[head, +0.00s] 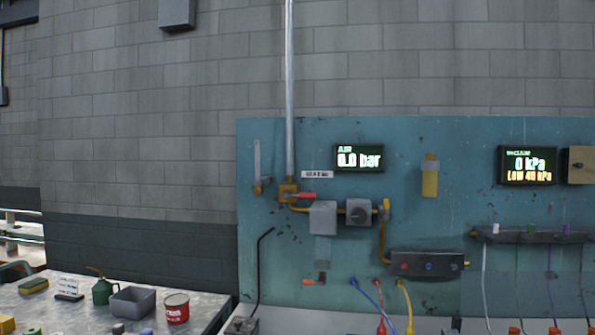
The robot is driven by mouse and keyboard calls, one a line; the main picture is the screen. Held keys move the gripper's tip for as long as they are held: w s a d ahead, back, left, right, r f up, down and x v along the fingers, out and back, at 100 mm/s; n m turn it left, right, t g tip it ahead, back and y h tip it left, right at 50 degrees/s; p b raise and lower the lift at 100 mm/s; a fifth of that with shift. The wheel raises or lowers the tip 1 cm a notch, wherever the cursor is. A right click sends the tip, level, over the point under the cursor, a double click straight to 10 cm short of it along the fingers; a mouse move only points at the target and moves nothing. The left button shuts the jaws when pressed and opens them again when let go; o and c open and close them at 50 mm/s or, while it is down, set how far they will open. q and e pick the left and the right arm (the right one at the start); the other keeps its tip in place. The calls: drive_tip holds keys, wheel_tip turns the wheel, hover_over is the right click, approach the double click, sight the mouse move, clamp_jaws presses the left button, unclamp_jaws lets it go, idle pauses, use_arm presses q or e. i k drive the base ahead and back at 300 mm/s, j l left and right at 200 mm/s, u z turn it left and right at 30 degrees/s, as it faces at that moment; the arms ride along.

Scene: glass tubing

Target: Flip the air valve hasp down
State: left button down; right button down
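The air valve (288,192) is a brass body at the foot of a vertical grey pipe on the teal panel. Its red lever (304,196) points right, roughly level. Just left of the valve, a narrow light-grey strip (257,158) stands upright above a small brass piece (260,188); it looks like the hasp, in a raised position. A small white label (317,174) sits right of the valve; its text is too small to read. Neither of my grippers is in view.
The AIR display (359,158) reads 0.0 bar. Grey boxes (323,217) and brass piping lie right of the valve. A bent black rod (259,270) stands below. A bench (60,310) at lower left holds a green oil can (102,291), grey bin (133,302) and red tin (176,308).

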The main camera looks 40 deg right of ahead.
sight(258, 181)
drive_tip(key=z, duration=1.05)
